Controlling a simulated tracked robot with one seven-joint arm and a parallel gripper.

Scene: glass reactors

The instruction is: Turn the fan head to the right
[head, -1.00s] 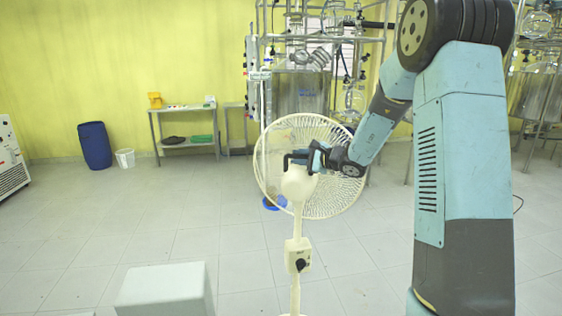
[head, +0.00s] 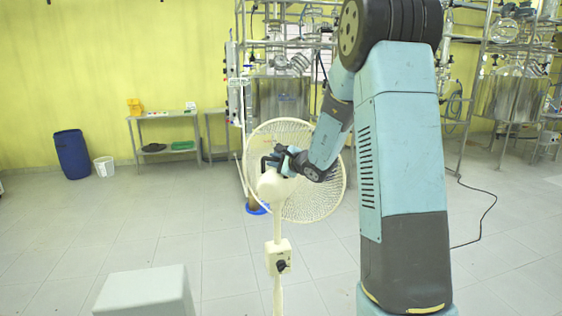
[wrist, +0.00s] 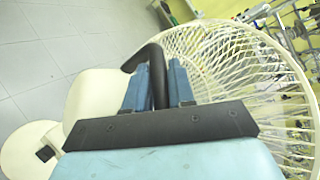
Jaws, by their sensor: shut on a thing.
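A cream pedestal fan stands in front of me, its round wire cage (head: 310,200) facing away and to the right. The fan head's motor housing (head: 272,185) sits on a thin pole with a control box (head: 279,258). My gripper (head: 276,162) is at the top of the housing, shut on the dark hooked handle. In the wrist view my gripper (wrist: 157,85) has its blue fingers on both sides of the black handle (wrist: 150,58). The cage (wrist: 235,55) fills the right of that view. The fan base is out of the head view.
A pale box (head: 145,290) stands low at the front left. Glass reactors and steel frames (head: 280,95) stand behind the fan. A blue barrel (head: 72,154), white bucket (head: 105,166) and shelf table (head: 165,135) line the back wall. The floor at left is clear.

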